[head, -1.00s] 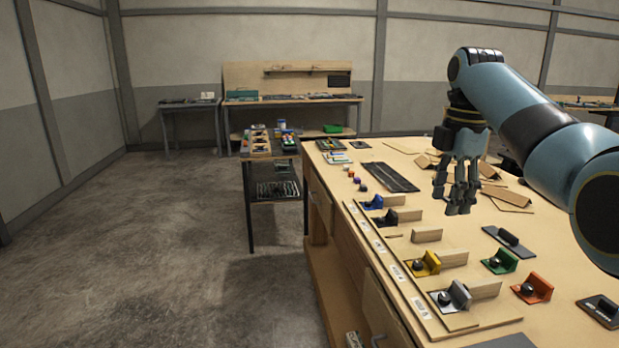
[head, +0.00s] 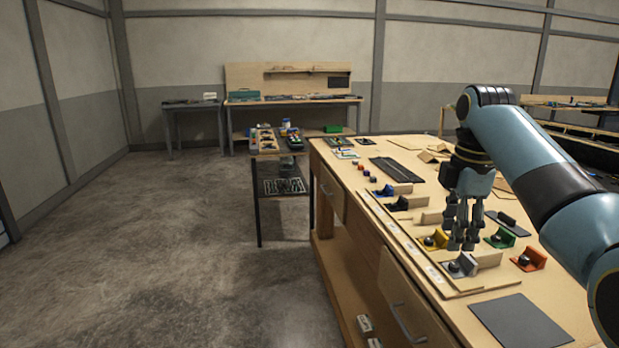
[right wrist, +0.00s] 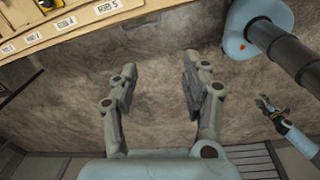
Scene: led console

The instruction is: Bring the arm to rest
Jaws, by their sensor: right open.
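My right gripper (head: 463,240) hangs fingers-down from its blue arm in the head view, in front of the console board on the workbench. In the right wrist view my right gripper (right wrist: 158,80) is open, its two fingers apart with only bare floor showing between them. No object is in its grasp. A small gripper, my left one (right wrist: 270,108), shows at the right of the right wrist view; its jaws are too small to judge. The left arm is not in the head view.
The floor (head: 190,250) at left is clear.

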